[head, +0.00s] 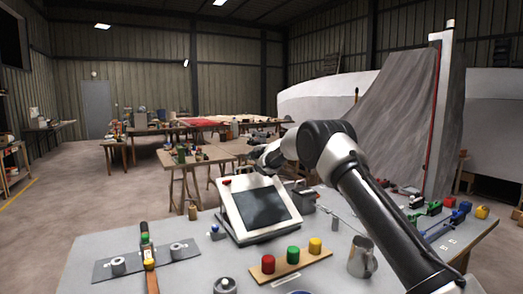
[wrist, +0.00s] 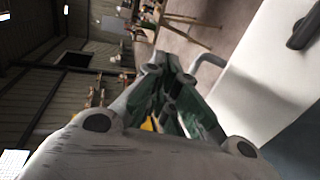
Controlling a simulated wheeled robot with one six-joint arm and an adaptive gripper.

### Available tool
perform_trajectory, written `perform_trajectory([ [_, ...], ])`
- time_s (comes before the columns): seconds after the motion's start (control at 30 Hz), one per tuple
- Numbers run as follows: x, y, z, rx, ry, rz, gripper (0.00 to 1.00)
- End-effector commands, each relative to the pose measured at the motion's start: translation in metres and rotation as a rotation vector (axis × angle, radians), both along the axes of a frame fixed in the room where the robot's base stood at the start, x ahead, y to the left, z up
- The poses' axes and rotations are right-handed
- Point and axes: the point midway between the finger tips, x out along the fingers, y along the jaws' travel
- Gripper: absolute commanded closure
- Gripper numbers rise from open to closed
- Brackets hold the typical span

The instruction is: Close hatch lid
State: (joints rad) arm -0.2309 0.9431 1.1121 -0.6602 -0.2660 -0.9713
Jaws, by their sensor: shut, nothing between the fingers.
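The hatch lid (head: 228,207) is a white frame around a dark pane. It stands tilted up over its dark grey base (head: 262,236) on the bench, so it is open. My gripper (head: 262,160) is just above and behind the lid's raised top edge. In the wrist view my gripper (wrist: 165,68) is shut with nothing between its fingers. A white panel, which looks like the lid (wrist: 265,75), fills the right there, with a dark handle-like bar (wrist: 305,28). A grey curved bar (wrist: 208,65) lies between the fingers and the panel. I cannot tell whether anything touches.
In front of the lid is a wooden board (head: 290,267) with red, green and yellow knobs. A metal mug (head: 362,257) stands to its right. A grey plate with fittings (head: 147,262) lies at left. Small coloured parts (head: 450,215) lie at right. Work tables (head: 190,160) stand behind.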

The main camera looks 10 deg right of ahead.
Motion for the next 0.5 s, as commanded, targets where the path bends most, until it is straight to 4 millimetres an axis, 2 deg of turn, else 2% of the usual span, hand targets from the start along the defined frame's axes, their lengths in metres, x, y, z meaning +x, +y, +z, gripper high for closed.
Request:
perform_trajectory([
  [0.03,0.011,0.004,-0.013,0.0,0.001,0.0,1.0],
  [0.2,0.036,0.015,-0.041,-0.001,0.0,0.0,1.0],
  [0.5,0.064,0.025,-0.077,0.001,-0.003,0.004,1.0],
])
